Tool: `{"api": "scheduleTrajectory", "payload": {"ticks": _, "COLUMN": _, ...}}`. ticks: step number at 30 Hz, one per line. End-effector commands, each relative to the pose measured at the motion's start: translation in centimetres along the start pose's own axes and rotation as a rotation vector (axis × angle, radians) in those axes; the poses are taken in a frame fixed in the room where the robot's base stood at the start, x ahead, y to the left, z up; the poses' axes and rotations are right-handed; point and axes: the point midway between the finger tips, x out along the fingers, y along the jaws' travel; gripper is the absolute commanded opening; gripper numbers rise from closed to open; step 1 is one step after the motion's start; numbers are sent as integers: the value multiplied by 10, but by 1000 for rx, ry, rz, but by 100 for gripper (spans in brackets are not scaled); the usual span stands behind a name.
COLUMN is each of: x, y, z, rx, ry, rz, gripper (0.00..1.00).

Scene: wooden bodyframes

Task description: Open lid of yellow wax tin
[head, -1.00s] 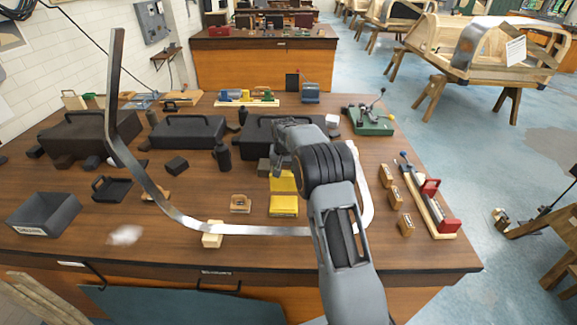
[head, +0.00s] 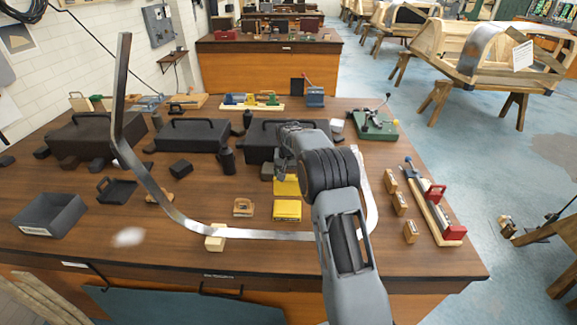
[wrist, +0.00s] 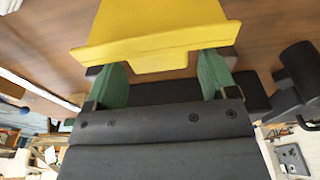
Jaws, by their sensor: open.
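The yellow wax tin (head: 287,210) sits on the brown bench in the head view, left of my arm. A second yellow piece (head: 286,187) shows just behind it, partly hidden by my gripper; I cannot tell for sure whether it is the tin's lid. In the wrist view a yellow plate (wrist: 155,38) with a tab fills the top. My gripper (wrist: 161,72) has green fingers apart, one on each side of the tab. I cannot tell whether they touch it. In the head view my fingertips are hidden behind the wrist.
A bent metal strip (head: 268,234) curves across the bench front, close to the tin. A small wooden block (head: 243,207) stands left of the tin. Black toolboxes (head: 187,134) stand behind. Wooden blocks (head: 399,203) and a red-ended clamp (head: 433,206) lie to the right.

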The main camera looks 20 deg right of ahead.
Motion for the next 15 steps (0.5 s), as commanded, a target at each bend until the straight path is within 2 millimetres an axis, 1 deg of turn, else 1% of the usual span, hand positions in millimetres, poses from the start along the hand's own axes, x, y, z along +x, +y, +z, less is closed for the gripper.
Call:
{"api": "scheduleTrajectory", "payload": {"ticks": 5, "x": -23, "y": -1, "z": 0, "rx": -1, "ry": 6, "rz": -2, "gripper": 79}}
{"api": "scheduleTrajectory", "payload": {"ticks": 15, "x": -92, "y": -1, "z": 0, "rx": -2, "ry": 5, "rz": -1, "gripper": 79}}
